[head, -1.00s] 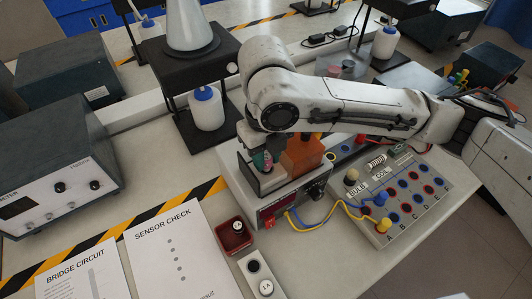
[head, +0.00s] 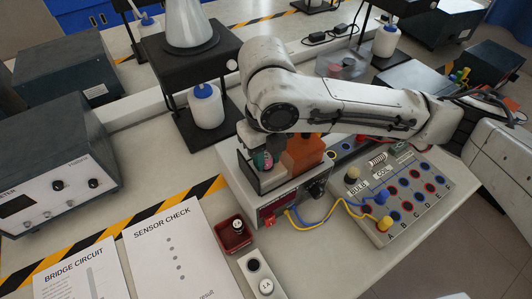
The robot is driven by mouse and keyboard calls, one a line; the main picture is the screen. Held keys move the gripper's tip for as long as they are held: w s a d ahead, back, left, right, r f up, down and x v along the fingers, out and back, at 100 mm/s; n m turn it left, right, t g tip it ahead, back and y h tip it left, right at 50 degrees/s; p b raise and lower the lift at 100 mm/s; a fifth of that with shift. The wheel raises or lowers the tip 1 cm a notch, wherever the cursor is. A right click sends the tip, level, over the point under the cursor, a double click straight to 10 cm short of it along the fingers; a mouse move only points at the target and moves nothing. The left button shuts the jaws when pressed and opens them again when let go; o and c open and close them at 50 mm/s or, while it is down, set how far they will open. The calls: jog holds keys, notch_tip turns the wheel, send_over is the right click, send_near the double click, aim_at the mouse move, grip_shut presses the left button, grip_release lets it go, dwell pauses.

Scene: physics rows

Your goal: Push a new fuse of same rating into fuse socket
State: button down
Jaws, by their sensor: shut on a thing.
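My gripper (head: 259,150) points down into the open top of the white power unit (head: 282,188). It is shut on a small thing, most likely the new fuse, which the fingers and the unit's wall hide. The fuse socket is also hidden, so I cannot tell whether the fuse touches it. A white fuse holder strip (head: 247,264) lies in front, with a dark empty hole and a white-capped fuse marked 1A (head: 266,287). A red tray (head: 229,242) beside it holds a dark fuse with a pale top (head: 238,225).
An orange block (head: 304,153) stands on the unit right beside my gripper. Blue and yellow wires run to a socket board (head: 405,195) at right. A black stand (head: 186,72) with a white bottle (head: 206,107) is behind. Paper sheets (head: 170,245) lie front left.

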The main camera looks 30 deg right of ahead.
jog(key=shift+f, duration=0.2)
jog(key=c, duration=0.6)
grip_release()
jog(key=shift+r+p, duration=0.5)
jog(key=shift+r, duration=0.2)
jog(key=shift+o, duration=0.8)
jog(key=shift+r, duration=0.2)
jog(key=shift+r+p, duration=2.05)
jog(key=shift+r, duration=0.35)
jog(key=shift+f, duration=0.1)
